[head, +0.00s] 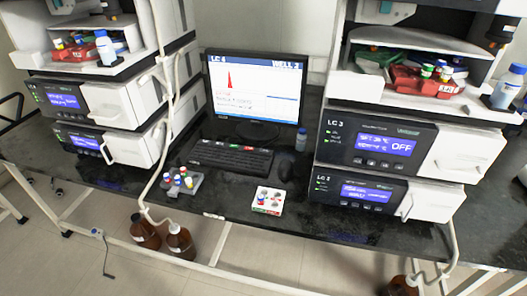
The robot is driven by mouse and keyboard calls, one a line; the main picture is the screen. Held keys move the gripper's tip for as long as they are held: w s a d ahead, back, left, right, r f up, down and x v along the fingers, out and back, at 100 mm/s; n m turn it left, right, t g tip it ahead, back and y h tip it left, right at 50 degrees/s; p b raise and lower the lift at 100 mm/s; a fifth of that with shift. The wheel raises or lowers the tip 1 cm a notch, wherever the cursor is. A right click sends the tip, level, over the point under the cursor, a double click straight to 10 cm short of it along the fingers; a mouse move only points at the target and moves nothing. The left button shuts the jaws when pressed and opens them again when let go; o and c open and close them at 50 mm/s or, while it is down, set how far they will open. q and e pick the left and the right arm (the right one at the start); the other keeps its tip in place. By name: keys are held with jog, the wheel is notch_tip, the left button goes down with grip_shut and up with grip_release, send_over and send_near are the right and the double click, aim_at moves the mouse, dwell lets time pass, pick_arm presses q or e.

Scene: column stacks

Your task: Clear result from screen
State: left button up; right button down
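The monitor (254,92) stands on the dark bench between two column stacks. Its screen is lit, with "LC 4" at top left, a "WELL" label at top right that looks like "WELL 2", a red peak on a white plot and a line of text below. A black keyboard (231,157) lies in front of it. A small white pad (268,200) with several coloured round spots, red and green among them, lies near the bench's front edge. Neither of my grippers can be made out in the head view.
The right stack has LC 3 (372,146), whose display reads "OFF". A rack with coloured caps (182,181) sits left of the pad. A small bottle (301,139) stands right of the monitor. Brown bottles (180,243) stand below the bench. Bare bench surrounds the pad.

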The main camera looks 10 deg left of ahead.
pick_arm(q)
grip_shut()
dwell(1.4)
